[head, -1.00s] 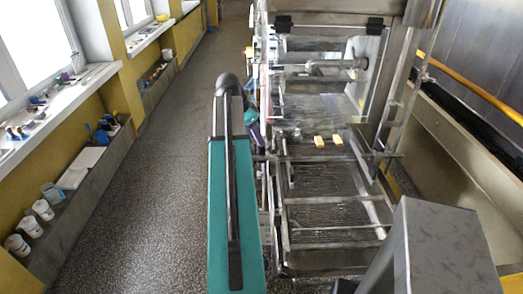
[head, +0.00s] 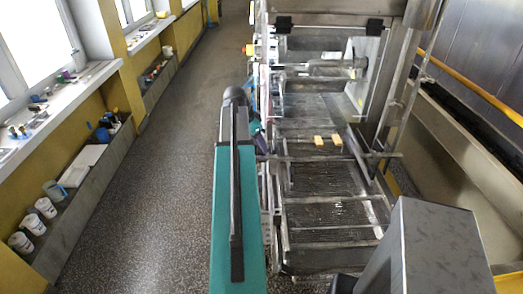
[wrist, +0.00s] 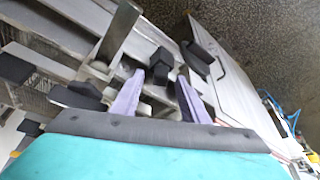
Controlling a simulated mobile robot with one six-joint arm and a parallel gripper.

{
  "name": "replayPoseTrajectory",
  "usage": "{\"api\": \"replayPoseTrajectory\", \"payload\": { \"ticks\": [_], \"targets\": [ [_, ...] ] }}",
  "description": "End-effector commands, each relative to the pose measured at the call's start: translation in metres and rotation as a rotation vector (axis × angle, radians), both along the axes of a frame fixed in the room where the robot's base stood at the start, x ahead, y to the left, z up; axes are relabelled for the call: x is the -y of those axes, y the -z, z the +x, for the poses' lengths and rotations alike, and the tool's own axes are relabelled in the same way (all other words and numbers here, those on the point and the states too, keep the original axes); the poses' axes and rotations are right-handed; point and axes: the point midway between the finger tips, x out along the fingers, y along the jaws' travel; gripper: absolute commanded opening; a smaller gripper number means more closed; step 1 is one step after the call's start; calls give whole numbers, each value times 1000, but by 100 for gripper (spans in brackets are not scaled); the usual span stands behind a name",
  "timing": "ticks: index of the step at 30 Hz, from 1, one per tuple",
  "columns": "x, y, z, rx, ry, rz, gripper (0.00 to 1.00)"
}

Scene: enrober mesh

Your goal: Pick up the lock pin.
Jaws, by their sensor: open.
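My gripper is open in the wrist view (wrist: 158,92), with two pale purple fingers pointing away from the camera. Between and just beyond the fingertips are a dark block (wrist: 160,61) and grey metal parts of the machine's side. I cannot tell for sure which of these small parts is the lock pin. Nothing is visibly held between the fingers. In the head view my teal arm reaches forward along the left side of the machine (head: 330,213), and its end is mostly hidden.
The machine's mesh belt carries two small yellow-tan pieces (head: 327,141). Metal rails and bars cross over the belt. The speckled floor (head: 150,215) left of my arm is clear. A wall ledge (head: 75,185) with white cups and tools runs along the left.

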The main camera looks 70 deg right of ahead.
Motion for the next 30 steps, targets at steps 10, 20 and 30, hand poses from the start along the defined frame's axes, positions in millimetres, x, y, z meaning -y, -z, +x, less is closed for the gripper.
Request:
{"api": "replayPoseTrajectory", "payload": {
  "ticks": [10, 20, 30],
  "targets": [
    [0, 0, 0, 0, 0, 0, 20],
    [0, 0, 0, 0, 0, 0, 0],
    [1, -9, 0, 0, 0, -1, 0]
  ]
}}
